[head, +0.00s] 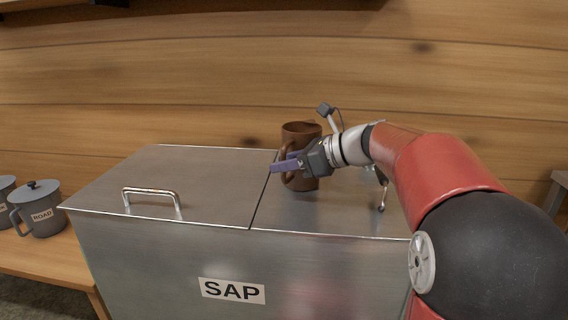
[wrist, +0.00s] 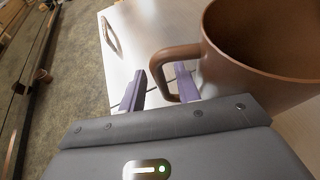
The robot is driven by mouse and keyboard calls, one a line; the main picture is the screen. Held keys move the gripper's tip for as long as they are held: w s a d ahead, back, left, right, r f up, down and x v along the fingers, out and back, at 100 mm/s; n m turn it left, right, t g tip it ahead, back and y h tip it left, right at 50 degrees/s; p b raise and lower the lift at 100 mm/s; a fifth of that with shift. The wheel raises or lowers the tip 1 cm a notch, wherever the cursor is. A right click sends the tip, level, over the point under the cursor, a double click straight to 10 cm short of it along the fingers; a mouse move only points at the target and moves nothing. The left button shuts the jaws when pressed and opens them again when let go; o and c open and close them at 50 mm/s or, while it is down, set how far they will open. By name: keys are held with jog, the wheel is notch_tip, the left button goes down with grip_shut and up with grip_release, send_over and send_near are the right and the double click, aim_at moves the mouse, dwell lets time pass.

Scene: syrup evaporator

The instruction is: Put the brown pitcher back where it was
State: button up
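The brown pitcher (head: 297,131) stands upright on the right lid of the metal SAP box (head: 160,240). In the wrist view the pitcher (wrist: 265,60) fills the upper right, with its handle (wrist: 172,54) turned toward the fingers. My gripper (head: 280,163) is in front of the pitcher in the head view and covers part of its body and handle. In the wrist view my gripper (wrist: 160,76) is open, its purple fingers on either side of the handle, with a gap on the left side. I cannot tell whether the right finger touches the handle.
The left lid (head: 190,172) of the box is bare except for its bar handle (head: 151,192). Another bar handle (head: 382,190) shows on the right lid, near my arm. A grey pot labelled ROAD (head: 42,210) stands on a wooden bench (head: 55,258) at the left. A plank wall rises behind.

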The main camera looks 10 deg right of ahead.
jog(key=v, duration=1.1)
jog(key=s+a+f+n+g+h, duration=0.1)
jog(key=s+a+f+n+h, duration=0.2)
jog(key=s+a+f+n, duration=0.25)
jog(key=s+a+f+n+g+h, duration=0.2)
jog(key=s+f+n+h, duration=0.1)
jog(key=s+f+n, duration=0.4)
jog(key=s+d+f+n+h, duration=0.1)
jog(key=s+f+n+h, duration=0.1)
jog(key=s+n, duration=0.3)
jog(key=s+d+f+n+t+h, duration=0.1)
jog(key=s+f+n+h, duration=0.2)
jog(key=s+n, duration=0.3)
jog(key=shift+f+n, duration=0.65)
jog(key=shift+f, duration=0.25)
jog(key=shift+s, duration=0.15)
